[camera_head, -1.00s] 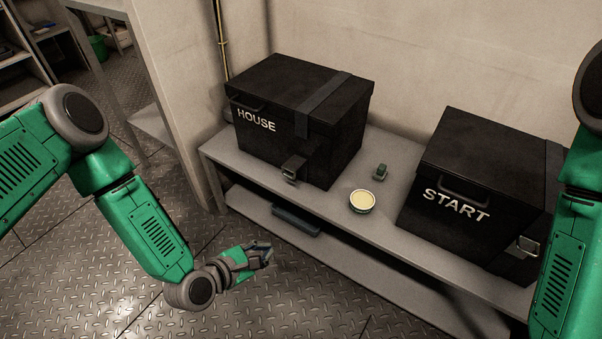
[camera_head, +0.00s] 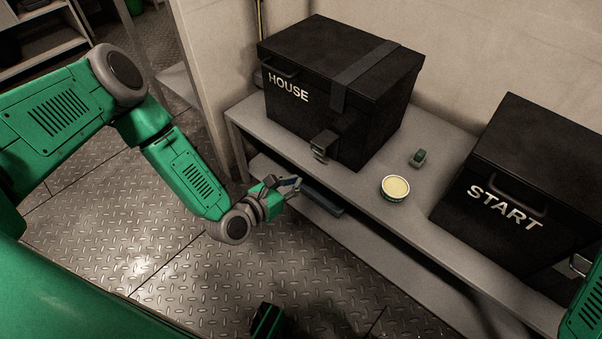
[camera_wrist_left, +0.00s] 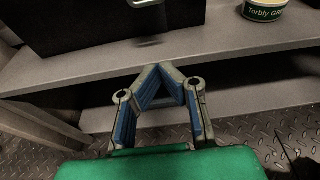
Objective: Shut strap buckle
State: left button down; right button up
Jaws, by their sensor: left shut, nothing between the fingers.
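A black box marked HOUSE (camera_head: 330,85) stands on the grey bench, with a dark strap (camera_head: 366,70) over its lid. A metal buckle (camera_head: 322,146) hangs at the strap's lower end on the box's front; whether it is fastened is too small to tell. My left gripper (camera_head: 298,183) is in front of the bench edge, below the buckle and apart from it. Its fingers are shut and empty; the tips meet in the left wrist view (camera_wrist_left: 168,68). There, a metal piece, seemingly the buckle's lower end (camera_wrist_left: 145,3), shows at the top edge. My right gripper is out of view.
A black box marked START (camera_head: 520,190) with its own buckle (camera_head: 580,265) stands at the right. A round tin (camera_head: 395,188) and a small green object (camera_head: 418,158) sit between the boxes. A lower shelf (camera_head: 370,250) runs under the bench (camera_head: 430,245).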

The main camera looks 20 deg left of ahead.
aim_at(316, 174)
pick_arm(q)
jog(key=b+x, duration=0.3)
jog(key=x, duration=0.6)
jog(key=shift+f, duration=0.15)
jog(key=r, duration=0.4)
jog(key=shift+s+a+r, duration=0.2)
jog(key=shift+s+a, duration=0.05)
jog(key=shift+s, duration=0.05)
